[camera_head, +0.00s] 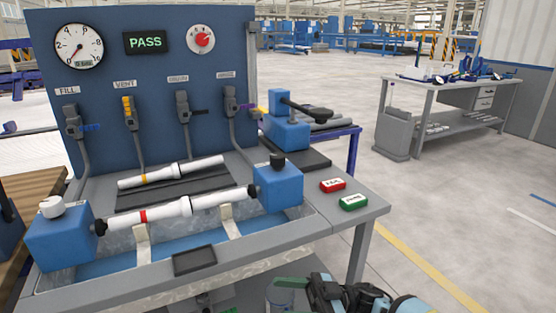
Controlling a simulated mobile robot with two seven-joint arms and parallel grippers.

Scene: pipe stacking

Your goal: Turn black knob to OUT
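The black knob (277,160) stands on top of the right blue block (277,188) of the test bench. Any OUT marking near it is too small to read. A white knob (50,207) sits on the left blue block (62,240). A white pipe with a red band (175,210) lies between the two blocks. My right gripper (296,288) shows at the bottom edge, below and apart from the black knob. Its fingers are partly cut off, and I cannot tell their opening. My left gripper is not in view.
A second white pipe (172,173) lies on a dark rest behind. The back panel (155,60) carries a gauge, a PASS display, a red dial and several valve levers. Red (333,185) and green (354,202) labelled blocks sit at the right.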

